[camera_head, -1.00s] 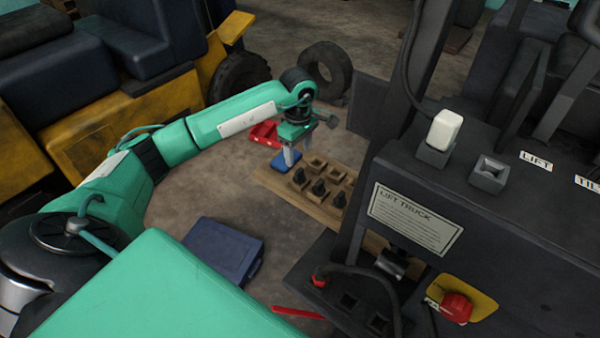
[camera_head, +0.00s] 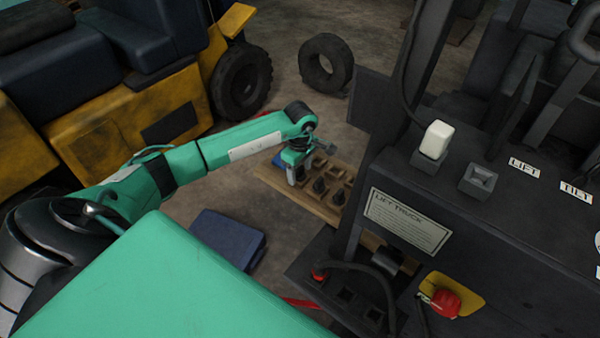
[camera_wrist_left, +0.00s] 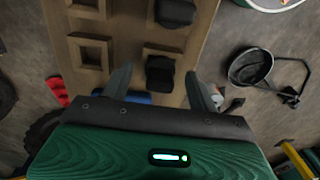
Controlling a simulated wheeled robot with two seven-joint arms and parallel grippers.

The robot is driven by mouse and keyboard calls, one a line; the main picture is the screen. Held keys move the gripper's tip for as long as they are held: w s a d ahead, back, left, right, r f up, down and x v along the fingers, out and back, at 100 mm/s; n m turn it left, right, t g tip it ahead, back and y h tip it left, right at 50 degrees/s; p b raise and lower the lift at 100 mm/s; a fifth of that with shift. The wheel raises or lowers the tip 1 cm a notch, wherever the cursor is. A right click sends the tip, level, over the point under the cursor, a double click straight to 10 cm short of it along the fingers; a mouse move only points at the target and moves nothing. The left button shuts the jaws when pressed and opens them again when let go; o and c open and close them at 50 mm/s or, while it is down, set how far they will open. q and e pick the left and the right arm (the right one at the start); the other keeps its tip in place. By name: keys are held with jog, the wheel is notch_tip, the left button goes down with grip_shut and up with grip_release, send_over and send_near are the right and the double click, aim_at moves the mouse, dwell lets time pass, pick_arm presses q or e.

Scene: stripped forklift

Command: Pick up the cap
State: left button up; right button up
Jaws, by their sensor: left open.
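A wooden rack (camera_head: 268,177) with square pockets lies on the floor left of the forklift. Several dark pieces that look like caps stand in it; I cannot tell which one the task means. One dark piece (camera_head: 337,196) stands at the right, another (camera_head: 320,186) left of it. My left gripper (camera_head: 294,180) points down over the rack's left part. In the left wrist view, its fingers (camera_wrist_left: 160,70) are open, with a black piece (camera_wrist_left: 160,86) between them in line of sight; contact cannot be told. Another black piece (camera_wrist_left: 175,12) sits farther up. My right gripper is not in view.
The dark forklift body (camera_head: 480,230) stands close on the right, with a white block (camera_head: 437,138) on top. A dark blue case (camera_head: 228,238) lies on the floor. A tyre (camera_head: 326,64) stands behind the rack. A black round frame (camera_wrist_left: 250,68) lies beside the rack.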

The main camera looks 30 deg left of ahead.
pick_arm(q)
grip_shut()
jog(key=shift+r, duration=0.1)
